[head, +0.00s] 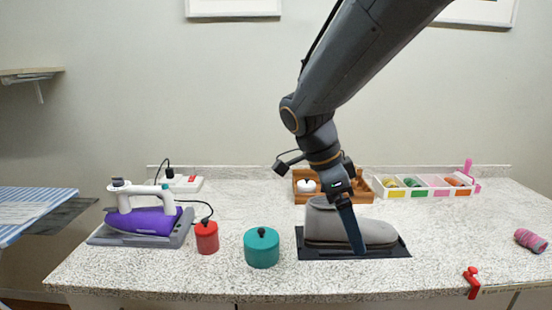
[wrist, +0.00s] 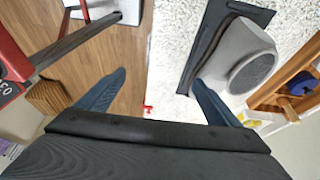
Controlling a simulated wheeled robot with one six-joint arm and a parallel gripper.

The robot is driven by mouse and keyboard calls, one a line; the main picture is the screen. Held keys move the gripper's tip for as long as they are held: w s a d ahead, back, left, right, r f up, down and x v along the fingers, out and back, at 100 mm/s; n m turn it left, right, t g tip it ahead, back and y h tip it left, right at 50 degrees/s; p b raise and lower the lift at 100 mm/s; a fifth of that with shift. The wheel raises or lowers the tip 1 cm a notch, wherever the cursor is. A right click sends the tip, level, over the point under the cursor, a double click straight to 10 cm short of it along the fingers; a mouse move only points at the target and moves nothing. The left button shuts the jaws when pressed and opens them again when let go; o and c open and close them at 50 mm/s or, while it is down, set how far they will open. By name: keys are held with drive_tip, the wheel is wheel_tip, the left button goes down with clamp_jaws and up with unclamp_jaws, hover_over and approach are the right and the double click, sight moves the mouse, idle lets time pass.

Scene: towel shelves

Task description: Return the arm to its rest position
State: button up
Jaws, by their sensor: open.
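My gripper (head: 354,247) hangs from the arm, pointing down in front of the grey boot (head: 325,222) in the head view. In the wrist view my gripper (wrist: 158,78) is open, its two blue fingers wide apart with nothing between them. The boot lies on a black tray (head: 312,254) on the speckled counter and shows at the right of the wrist view (wrist: 232,48). The right finger's tip is close to the boot and tray edge; I cannot tell whether it touches.
On the counter (head: 140,275) stand a purple iron (head: 150,221), a red canister (head: 207,238) and a teal canister (head: 262,249). A wooden rack (head: 300,198) and a divided tray (head: 415,192) are behind. A red clamp (head: 472,283) sits at the front edge, a pink roll (head: 530,240) at right.

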drive_tip(key=s+d+f+n+y, duration=0.2)
drive_tip(key=s+f+n, duration=0.2)
drive_tip(key=f+n, duration=0.3)
drive_tip(key=s+d+f+n+y, duration=0.2)
drive_tip(key=s+f+n, duration=0.3)
drive_tip(key=n, duration=0.6)
drive_tip(key=shift+s+d+f+t, duration=0.2)
drive_tip(key=shift+d+f+t, duration=0.15)
drive_tip(key=shift+f, duration=0.5)
